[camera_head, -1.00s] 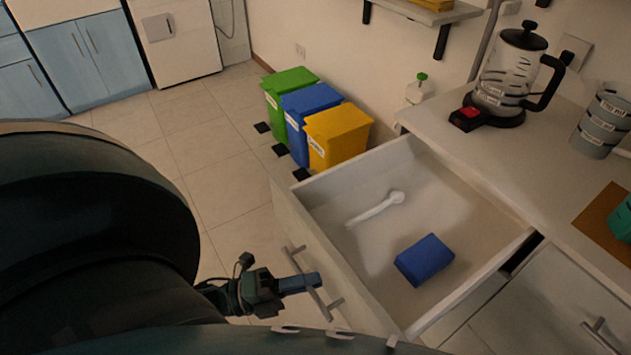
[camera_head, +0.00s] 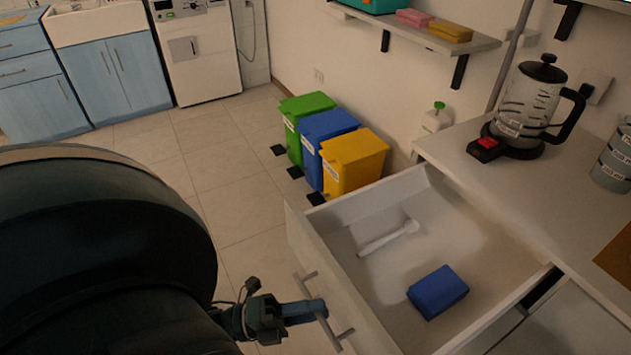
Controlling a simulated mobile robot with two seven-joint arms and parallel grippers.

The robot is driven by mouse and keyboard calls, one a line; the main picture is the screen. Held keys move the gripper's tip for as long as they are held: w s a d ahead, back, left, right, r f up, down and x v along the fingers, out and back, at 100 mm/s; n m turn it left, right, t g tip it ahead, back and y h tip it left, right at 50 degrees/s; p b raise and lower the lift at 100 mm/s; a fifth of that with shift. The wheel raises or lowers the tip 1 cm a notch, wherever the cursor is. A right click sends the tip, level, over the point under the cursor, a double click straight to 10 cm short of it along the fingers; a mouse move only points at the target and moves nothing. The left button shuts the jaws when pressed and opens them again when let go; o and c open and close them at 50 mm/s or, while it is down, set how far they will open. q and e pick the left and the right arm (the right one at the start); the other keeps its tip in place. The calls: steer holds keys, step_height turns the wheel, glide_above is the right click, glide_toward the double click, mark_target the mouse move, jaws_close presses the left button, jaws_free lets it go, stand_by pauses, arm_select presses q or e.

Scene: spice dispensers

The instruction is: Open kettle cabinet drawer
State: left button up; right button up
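The kettle (camera_head: 531,108), clear with a black lid and handle, stands on its black base with a red switch on the counter. Below it, the white cabinet drawer (camera_head: 353,276) is pulled well out. A white spoon-like utensil (camera_head: 388,239) and a blue block (camera_head: 437,291) lie inside. My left gripper (camera_head: 317,310) is at the bar handle (camera_head: 337,333) on the drawer's front. Its narrow blue fingers cross the bar and look closed on it; the gap between them is hidden. My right gripper is out of view.
Green (camera_head: 302,112), blue (camera_head: 322,128) and yellow (camera_head: 357,163) bins stand on the floor behind the drawer. A wall shelf (camera_head: 425,31) holds small boxes. A grey canister (camera_head: 613,160) is on the counter at right. Tiled floor (camera_head: 225,190) left of the drawer is clear.

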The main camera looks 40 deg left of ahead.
arm_select(q)
steer(key=b+v, duration=0.1)
steer(key=v, duration=1.1)
steer(key=shift+s+f, duration=0.1)
